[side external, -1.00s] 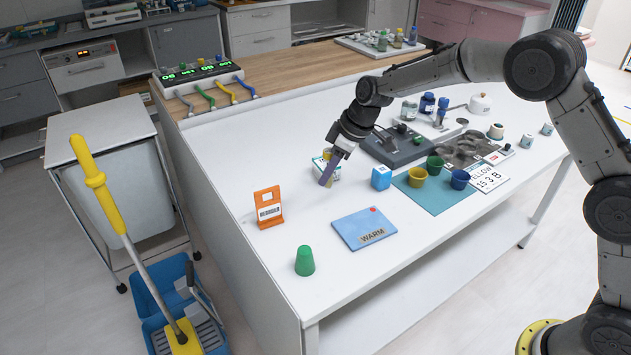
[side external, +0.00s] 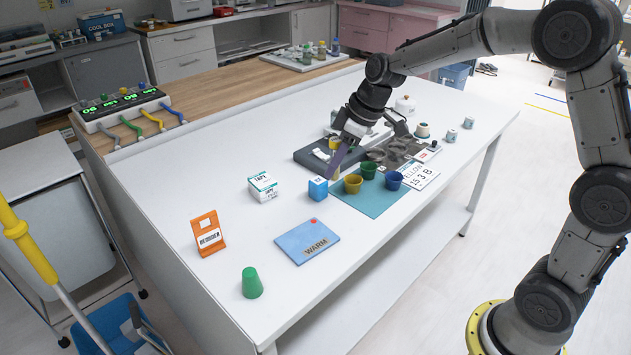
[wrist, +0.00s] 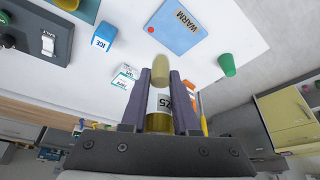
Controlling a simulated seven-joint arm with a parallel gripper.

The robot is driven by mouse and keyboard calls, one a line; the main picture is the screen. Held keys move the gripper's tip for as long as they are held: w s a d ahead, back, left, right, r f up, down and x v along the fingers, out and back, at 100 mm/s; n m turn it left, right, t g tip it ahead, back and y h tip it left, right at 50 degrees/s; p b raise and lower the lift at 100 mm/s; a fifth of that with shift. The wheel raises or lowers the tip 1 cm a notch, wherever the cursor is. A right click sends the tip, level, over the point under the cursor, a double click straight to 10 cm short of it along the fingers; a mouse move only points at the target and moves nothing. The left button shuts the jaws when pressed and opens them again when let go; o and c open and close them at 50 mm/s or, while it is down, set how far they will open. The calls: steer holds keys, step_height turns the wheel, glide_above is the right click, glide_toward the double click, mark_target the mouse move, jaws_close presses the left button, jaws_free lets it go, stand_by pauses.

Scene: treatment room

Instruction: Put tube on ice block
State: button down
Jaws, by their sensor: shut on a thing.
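My gripper (side external: 338,158) is shut on a tube (wrist: 158,108) with a white label, a yellowish lower part and a rounded pale end.
A tape box (side external: 264,187) stands left of the ice block. A blue WARM plate (side external: 307,241) lies in front. Yellow (side external: 352,184), green (side external: 369,168) and blue (side external: 393,180) cups stand on a teal mat (side external: 372,202) at right. An orange stand (side external: 208,234) and green cup (side external: 251,283) are at front left.

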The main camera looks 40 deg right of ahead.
steer(key=d+r+m, duration=0.2)
steer(key=d, duration=0.4)
glide_above(318, 180)
steer(key=shift+n, duration=0.3)
steer(key=f, duration=0.5)
steer(key=s+f, duration=0.1)
steer(key=f, duration=0.2)
steer(key=shift+f, duration=0.35)
steer(key=shift+w+f, duration=0.45)
steer(key=shift+f, duration=1.6)
steer(key=shift+f, duration=0.15)
steer(key=c, duration=0.7)
jaws_free()
